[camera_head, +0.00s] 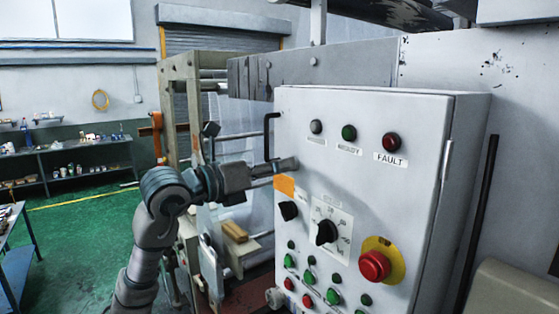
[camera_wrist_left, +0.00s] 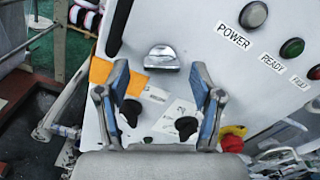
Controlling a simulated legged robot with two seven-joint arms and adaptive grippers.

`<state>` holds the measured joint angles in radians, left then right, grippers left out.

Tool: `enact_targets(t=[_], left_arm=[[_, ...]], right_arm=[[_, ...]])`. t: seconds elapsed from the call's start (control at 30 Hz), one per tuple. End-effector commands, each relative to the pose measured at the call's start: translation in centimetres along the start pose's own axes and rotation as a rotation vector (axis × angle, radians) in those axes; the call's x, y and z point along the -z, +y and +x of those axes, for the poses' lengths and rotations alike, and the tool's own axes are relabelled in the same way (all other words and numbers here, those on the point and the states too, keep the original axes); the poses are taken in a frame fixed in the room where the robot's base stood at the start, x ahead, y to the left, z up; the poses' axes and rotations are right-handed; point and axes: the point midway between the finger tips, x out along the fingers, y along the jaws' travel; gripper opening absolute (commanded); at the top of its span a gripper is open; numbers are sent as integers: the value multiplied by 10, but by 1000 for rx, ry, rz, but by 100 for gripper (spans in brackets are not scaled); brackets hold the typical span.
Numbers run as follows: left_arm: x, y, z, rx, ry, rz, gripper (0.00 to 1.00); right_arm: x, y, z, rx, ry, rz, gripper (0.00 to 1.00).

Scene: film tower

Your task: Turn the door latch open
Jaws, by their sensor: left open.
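The door latch (camera_wrist_left: 163,58) is a small silver metal knob on the light grey face of the control cabinet. In the wrist view it sits just past my left fingertips, roughly between them. My left gripper (camera_wrist_left: 160,78) is open with nothing between its fingers; I cannot tell how far the tips are from the panel. In the head view my left gripper (camera_head: 252,174) comes in from the left, close to the latch (camera_head: 287,165) at the cabinet's left edge. The cabinet door (camera_head: 362,112) looks shut. My right gripper is not in view.
A black handle (camera_head: 268,137) stands at the cabinet's left edge. An orange label (camera_head: 284,185), a black dial (camera_head: 327,232), a red stop button (camera_head: 374,266) and several small buttons lie below the latch. Machine frame parts stand at the left, with open green floor beyond.

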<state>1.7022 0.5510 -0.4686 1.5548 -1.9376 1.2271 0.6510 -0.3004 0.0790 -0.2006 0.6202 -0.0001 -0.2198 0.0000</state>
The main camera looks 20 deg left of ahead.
Motion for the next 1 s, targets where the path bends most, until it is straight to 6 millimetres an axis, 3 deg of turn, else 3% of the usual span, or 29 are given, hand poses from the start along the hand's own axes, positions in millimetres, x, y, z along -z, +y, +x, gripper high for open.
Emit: enact_targets(t=[0.13, 0.4, 0.47, 0.67, 0.83, 1.0], left_arm=[[0, 0, 11, -1, 1, -1, 67], [1, 1, 12, -1, 1, 0, 67], [1, 1, 12, -1, 1, 0, 57], [1, 1, 12, -2, 1, 0, 7], [0, 2, 13, -4, 1, 25, 7], [-2, 2, 12, -6, -1, 226, 7]], right_arm=[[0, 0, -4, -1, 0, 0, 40], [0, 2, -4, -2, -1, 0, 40], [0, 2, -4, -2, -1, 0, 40], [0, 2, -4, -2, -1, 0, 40], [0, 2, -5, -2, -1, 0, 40], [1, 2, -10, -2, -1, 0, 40]])
